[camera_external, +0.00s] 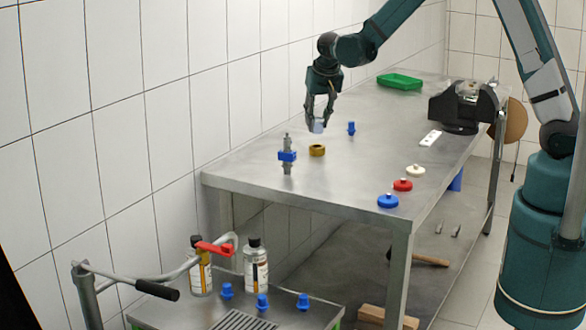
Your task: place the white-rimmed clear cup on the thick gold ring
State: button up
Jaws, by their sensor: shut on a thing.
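My gripper (319,118) points down above the steel table, toward its back left part. Its fingers are shut on a small pale clear cup (318,127), which hangs upright between the fingertips. The cup's white rim is too small to make out. The thick gold ring (317,150) lies flat on the table just below the cup. A gap shows between the cup and the ring in this view.
A blue fitting (351,128) stands right of the ring, and a metal valve with a blue block (287,156) stands left. Blue (388,201), red (403,185) and cream (415,170) knobs lie near the right edge. A green tray (400,82) and dark vise (463,105) sit farther back.

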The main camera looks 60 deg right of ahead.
aim_at(318, 132)
jog(key=shift+f, duration=0.25)
jog(key=shift+f, duration=1.85)
jog(key=shift+f, duration=0.15)
jog(key=o, duration=0.9)
jog(key=shift+v, duration=6.15)
